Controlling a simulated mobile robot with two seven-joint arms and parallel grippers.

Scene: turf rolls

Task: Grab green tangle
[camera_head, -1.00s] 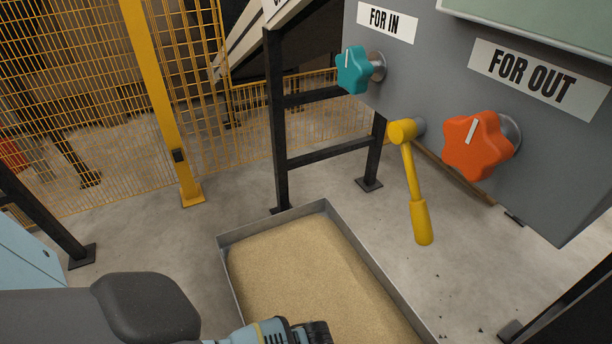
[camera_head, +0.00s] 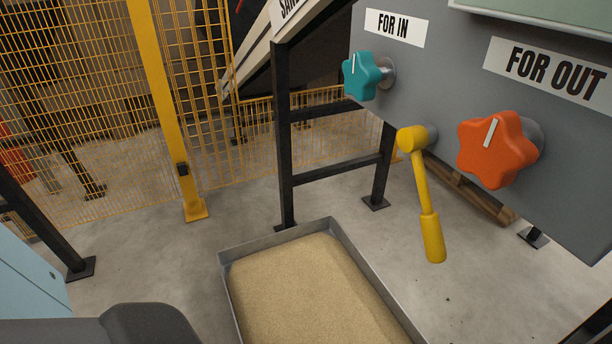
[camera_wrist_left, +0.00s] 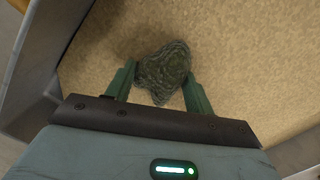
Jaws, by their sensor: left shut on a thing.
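The green tangle (camera_wrist_left: 163,72) is a dark green, ridged clump over the sand in the left wrist view. My left gripper (camera_wrist_left: 160,84) has a finger on each side of it and is shut on it. I cannot tell whether the clump still touches the sand.
A metal tray (camera_head: 232,302) of sand (camera_head: 305,290) stands on the concrete floor. A grey panel at right carries a teal knob (camera_head: 361,76), an orange knob (camera_head: 496,150) and a yellow lever (camera_head: 425,195). A yellow post (camera_head: 165,110) and mesh fence stand behind.

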